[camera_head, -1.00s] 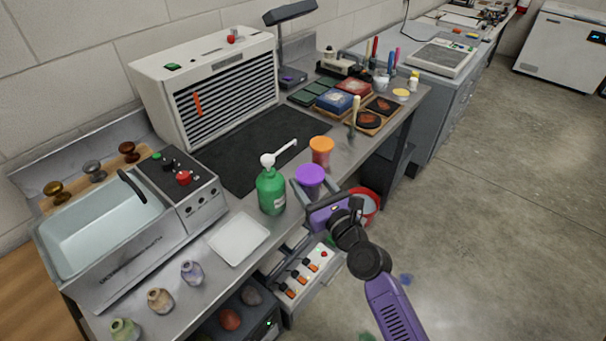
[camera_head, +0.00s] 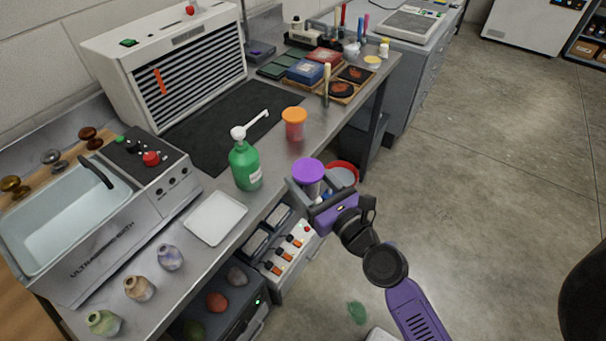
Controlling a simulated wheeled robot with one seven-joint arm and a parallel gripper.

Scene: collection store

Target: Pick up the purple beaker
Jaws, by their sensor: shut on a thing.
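The purple beaker (camera_head: 308,170) has a purple top and a paler, clear-looking lower part. It is upright between the fingers of my gripper (camera_head: 306,192), just off the front edge of the steel bench (camera_head: 210,183). My gripper is shut on it from the lower right, and the fingers hide part of its lower body. No bench surface shows directly under the beaker.
An orange-topped beaker (camera_head: 294,122) and a green pump bottle (camera_head: 245,165) stand on the bench nearby. A white tray (camera_head: 216,218) lies near the front edge. A red-rimmed bucket (camera_head: 343,174) is on the floor behind my gripper.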

